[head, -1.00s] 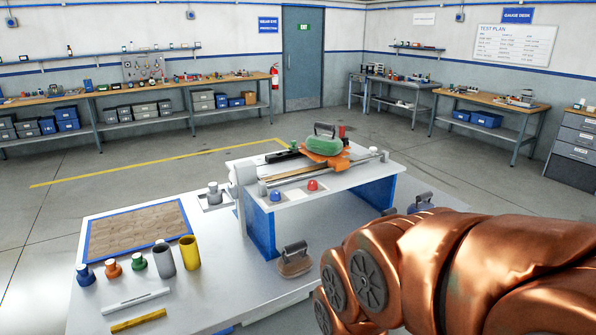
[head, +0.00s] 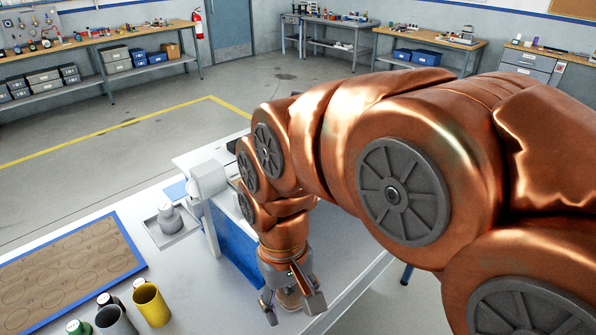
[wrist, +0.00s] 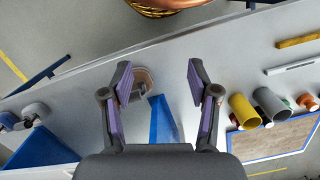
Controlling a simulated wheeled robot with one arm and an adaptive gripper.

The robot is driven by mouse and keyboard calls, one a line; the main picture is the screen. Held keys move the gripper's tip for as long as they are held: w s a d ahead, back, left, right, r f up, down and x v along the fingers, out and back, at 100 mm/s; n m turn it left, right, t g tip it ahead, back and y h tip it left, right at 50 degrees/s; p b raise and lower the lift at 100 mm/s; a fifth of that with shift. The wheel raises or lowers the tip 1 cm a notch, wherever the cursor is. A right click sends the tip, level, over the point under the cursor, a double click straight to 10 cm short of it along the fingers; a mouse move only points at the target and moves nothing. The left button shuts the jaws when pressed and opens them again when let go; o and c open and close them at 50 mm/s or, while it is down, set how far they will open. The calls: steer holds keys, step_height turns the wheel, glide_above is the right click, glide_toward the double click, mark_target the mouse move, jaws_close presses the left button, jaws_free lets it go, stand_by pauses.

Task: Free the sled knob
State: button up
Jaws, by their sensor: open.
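My gripper (head: 292,303) points down in front of the white rig (head: 192,158), its two fingers apart. In the wrist view the open gripper (wrist: 160,88) shows dark fingers with purple pads and nothing clamped between them. A round brown-based weight with a grey handle (wrist: 142,80) lies on the bench below, close to the left finger; I cannot tell whether they touch. The weight's base also shows under my gripper in the head view (head: 288,298). My arm hides most of the rig's top, and I cannot make out the sled knob in either current view.
The rig's blue side panel (wrist: 163,122) stands just beside the weight. A yellow cup (head: 151,304), a grey cup (head: 115,321) and a blue-edged board (head: 60,268) are to the left. A grey cylinder stands on a small tray (head: 172,232). The bench edge (head: 345,293) is close to my gripper's right.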

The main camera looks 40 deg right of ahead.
steer(key=w+d+r+m, duration=0.3)
steer(key=w+d+m, duration=0.1)
steer(key=w+d, duration=0.3)
steer(key=w+d+r+m+t+b, duration=0.1)
steer(key=w+d+r+m, duration=0.2)
steer(key=w+d, duration=0.4)
steer(key=w+d+r+m+t, duration=0.1)
steer(key=w+d+r+m, duration=0.2)
steer(key=w+d+m, duration=0.2)
steer(key=shift+w+d+r, duration=0.1)
steer(key=shift+w+d, duration=0.4)
steer(key=shift+w, duration=0.35)
steer(key=shift+w+d, duration=0.45)
steer(key=shift+w, duration=0.4)
steer(key=shift+w+d+m, duration=0.15)
steer(key=shift+d+m, duration=0.15)
steer(key=shift+d, duration=0.2)
steer(key=shift+w+a+f+p, duration=0.15)
steer(key=shift+f+p, duration=0.45)
steer(key=shift+f, duration=1.3)
steer(key=shift+w+f+p, duration=0.15)
steer(key=shift+f+p, duration=0.4)
steer(key=shift+f, duration=1.35)
steer(key=shift+c, duration=0.3)
jaws_close()
